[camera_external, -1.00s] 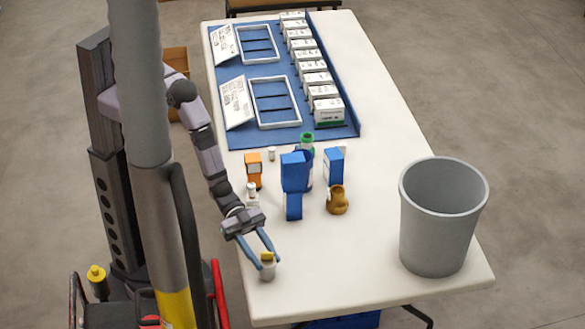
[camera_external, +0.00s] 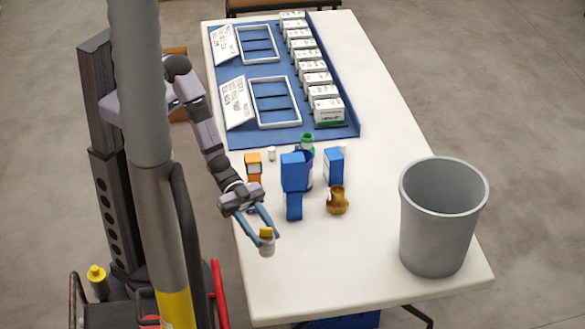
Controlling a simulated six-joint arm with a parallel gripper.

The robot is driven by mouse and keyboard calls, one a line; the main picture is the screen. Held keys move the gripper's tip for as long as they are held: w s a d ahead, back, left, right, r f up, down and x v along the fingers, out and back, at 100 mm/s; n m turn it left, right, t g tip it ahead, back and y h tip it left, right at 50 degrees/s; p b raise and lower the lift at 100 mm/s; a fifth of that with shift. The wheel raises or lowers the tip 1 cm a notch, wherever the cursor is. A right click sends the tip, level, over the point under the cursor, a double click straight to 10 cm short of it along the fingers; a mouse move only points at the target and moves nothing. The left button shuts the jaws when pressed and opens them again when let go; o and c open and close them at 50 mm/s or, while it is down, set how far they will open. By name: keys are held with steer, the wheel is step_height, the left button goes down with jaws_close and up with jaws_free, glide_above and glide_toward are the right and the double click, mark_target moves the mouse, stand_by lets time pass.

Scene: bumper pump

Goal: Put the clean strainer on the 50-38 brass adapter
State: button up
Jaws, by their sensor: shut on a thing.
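My gripper (camera_external: 265,232) is shut on a small pale grey cylinder with a yellow top (camera_external: 267,246), near the left edge of the table. This looks like the strainer, but it is too small to tell whether it is clean. It appears to be held upright, above the table. A brass-coloured fitting (camera_external: 337,201), which looks like the brass adapter, stands on the table to the right of my gripper and farther back. Any size marking on it cannot be read. My gripper is apart from it.
Blue blocks (camera_external: 293,172) and (camera_external: 334,166), an orange-and-white box (camera_external: 254,166) and a green-topped bottle (camera_external: 307,139) stand near the brass fitting. A grey bin (camera_external: 438,225) stands at right. A blue mat (camera_external: 222,95) bears frames and white boxes. The front table (camera_external: 330,270) is clear.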

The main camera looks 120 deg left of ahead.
step_height(320, 180, up, 14)
steer(key=w+a+r+m+b, duration=0.1)
steer(key=w+a+r+b, duration=0.15)
steer(key=a, duration=0.45)
steer(key=w+a+r+b, duration=0.2)
steer(key=w+a+b, duration=0.15)
steer(key=a, duration=0.35)
steer(key=s+a+f+m+g+h+b, duration=0.1)
steer(key=s+a+f+b, duration=0.2)
steer(key=a, duration=0.9)
steer(key=s+a+f+h+b, duration=0.1)
steer(key=s+a+f+b, duration=0.2)
steer(key=a, duration=0.8)
steer(key=shift+f, duration=7.2)
steer(key=shift+f, duration=0.1)
